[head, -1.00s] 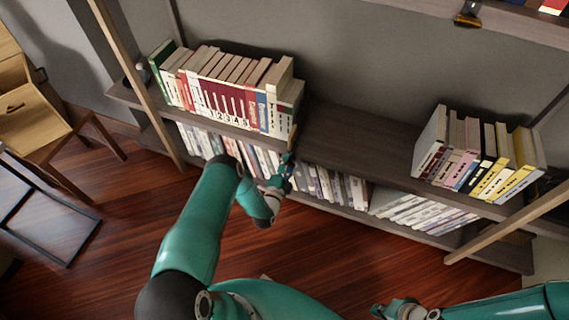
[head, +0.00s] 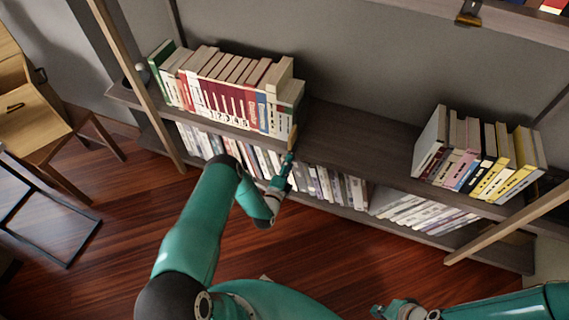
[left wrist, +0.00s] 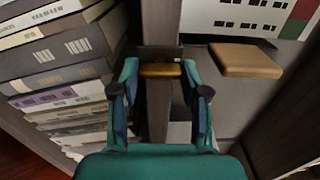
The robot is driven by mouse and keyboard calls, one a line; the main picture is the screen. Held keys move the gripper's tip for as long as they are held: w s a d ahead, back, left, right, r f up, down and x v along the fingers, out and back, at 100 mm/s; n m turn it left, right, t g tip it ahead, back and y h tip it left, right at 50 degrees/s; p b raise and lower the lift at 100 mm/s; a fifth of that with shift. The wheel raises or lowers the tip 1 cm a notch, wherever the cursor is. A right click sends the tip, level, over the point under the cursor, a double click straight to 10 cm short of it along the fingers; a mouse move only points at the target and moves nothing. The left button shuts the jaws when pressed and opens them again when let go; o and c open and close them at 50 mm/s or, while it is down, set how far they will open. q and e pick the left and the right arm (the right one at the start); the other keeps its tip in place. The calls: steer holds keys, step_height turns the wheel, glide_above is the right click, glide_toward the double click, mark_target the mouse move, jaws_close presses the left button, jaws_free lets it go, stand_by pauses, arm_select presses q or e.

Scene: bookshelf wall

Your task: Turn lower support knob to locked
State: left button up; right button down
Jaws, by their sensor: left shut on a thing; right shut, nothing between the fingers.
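The lower support knob (left wrist: 160,70) is a small brass-coloured bar on a dark plate at the shelf's front edge, seen in the left wrist view. My left gripper (left wrist: 160,88) has its two fingers on either side of the knob and is shut on it. In the head view my left gripper (head: 286,165) reaches the middle shelf's front edge and mostly hides the knob. Whether the knob stands at locked cannot be read. My right gripper (head: 382,311) is shut and empty, low in the head view and partly cut off.
A tan wooden block (left wrist: 246,60) sits beside the knob. Books (head: 235,90) stand left on the middle shelf (head: 350,145), others (head: 480,160) at right, more below. Another brass fitting (head: 467,17) is on the upper shelf's edge. A wooden chair (head: 45,125) stands at left.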

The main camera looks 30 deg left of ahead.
arm_select(q)
steer(key=o, duration=1)
steer(key=shift+s+d+f, duration=0.15)
steer(key=shift+s+f, duration=0.05)
steer(key=shift+f, duration=0.1)
steer(key=shift+o, duration=0.7)
steer(key=shift+w+r, duration=0.1)
steer(key=v, duration=1.2)
